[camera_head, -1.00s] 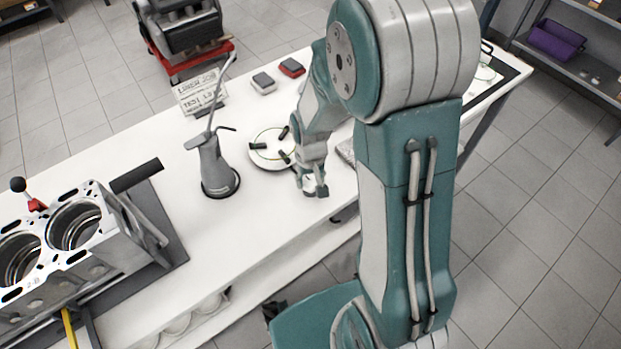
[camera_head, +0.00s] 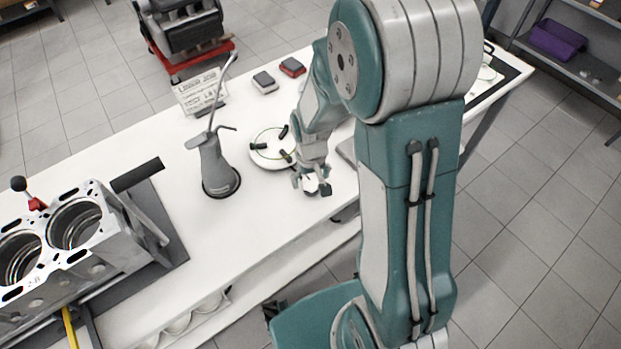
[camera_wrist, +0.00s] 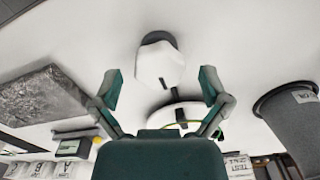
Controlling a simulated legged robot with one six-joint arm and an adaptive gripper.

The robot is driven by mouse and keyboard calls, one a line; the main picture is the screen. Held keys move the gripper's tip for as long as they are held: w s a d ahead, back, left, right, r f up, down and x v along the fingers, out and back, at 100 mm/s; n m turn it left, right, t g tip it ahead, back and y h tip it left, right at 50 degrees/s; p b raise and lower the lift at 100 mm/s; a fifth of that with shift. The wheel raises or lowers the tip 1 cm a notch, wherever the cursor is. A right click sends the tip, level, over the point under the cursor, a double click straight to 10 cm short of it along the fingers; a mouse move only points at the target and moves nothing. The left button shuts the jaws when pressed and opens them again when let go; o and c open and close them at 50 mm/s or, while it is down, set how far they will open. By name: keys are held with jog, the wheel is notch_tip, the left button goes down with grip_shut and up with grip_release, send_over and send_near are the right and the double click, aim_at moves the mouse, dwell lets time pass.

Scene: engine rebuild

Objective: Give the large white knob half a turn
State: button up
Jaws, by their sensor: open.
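The white knob (camera_wrist: 158,68) has a faceted body and a dark mark on its face. In the wrist view it stands above the middle of the picture, with a dark rounded part behind it. My gripper (camera_wrist: 160,90) is open, one finger on either side of the knob, with visible gaps and no clear contact. In the head view my gripper (camera_head: 311,188) is low over the bench near its front edge, with the white knob (camera_head: 310,183) partly showing between the fingers.
A round white plate with black pieces (camera_head: 268,158) lies just behind the gripper. A grey oil can (camera_head: 216,168) stands to the left, and an engine block (camera_head: 75,240) further left. A flat grey slab (camera_wrist: 45,95) lies beside the gripper. The bench front (camera_head: 255,225) is clear.

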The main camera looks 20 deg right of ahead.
aim_at(311, 182)
notch_tip(311, 182, up, 12)
jog(key=shift+f, duration=0.2)
dwell(0.5)
jog(key=s+r+t, duration=0.5)
jog(key=s+r, duration=0.8)
jog(key=s, duration=0.1)
jog(key=shift+s+r+m+t, duration=0.25)
jog(key=shift+r+m+t, duration=0.05)
jog(key=shift+r, duration=0.1)
